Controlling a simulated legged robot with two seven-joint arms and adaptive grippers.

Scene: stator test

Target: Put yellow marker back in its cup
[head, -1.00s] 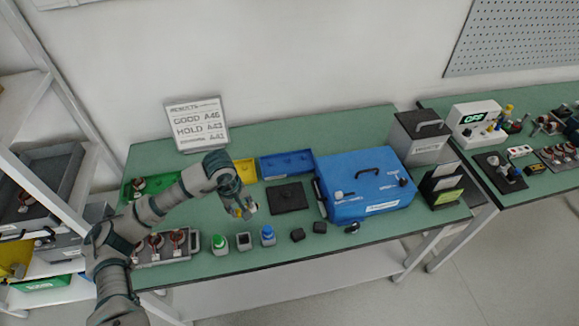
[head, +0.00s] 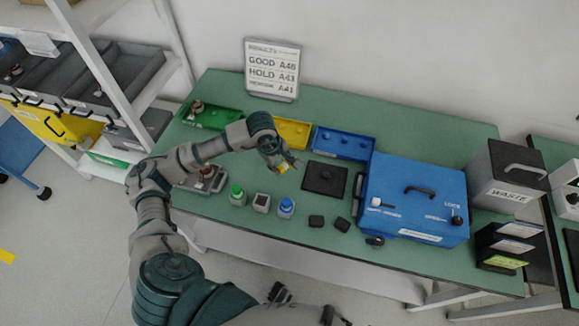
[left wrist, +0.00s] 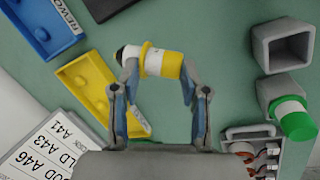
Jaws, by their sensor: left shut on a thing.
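The yellow marker (left wrist: 152,62), a short white body with a yellow band and dark tip, lies crosswise between the fingers of my left gripper (left wrist: 158,80) in the left wrist view. My left gripper (head: 284,166) is shut on it above the table, behind the row of cups in the head view. A grey square cup (head: 262,202) stands between a cup with a green-capped marker (head: 237,195) and one with a blue-capped marker (head: 287,207). In the left wrist view this square cup (left wrist: 283,47) looks hollow and empty. Dark parts at the head view's bottom may be my right gripper.
Green (head: 212,115), yellow (head: 292,132) and blue (head: 343,143) trays line the back. A black plate (head: 324,178) and a blue box (head: 415,198) stand right of my gripper. Two small black blocks (head: 316,221) lie near the front edge.

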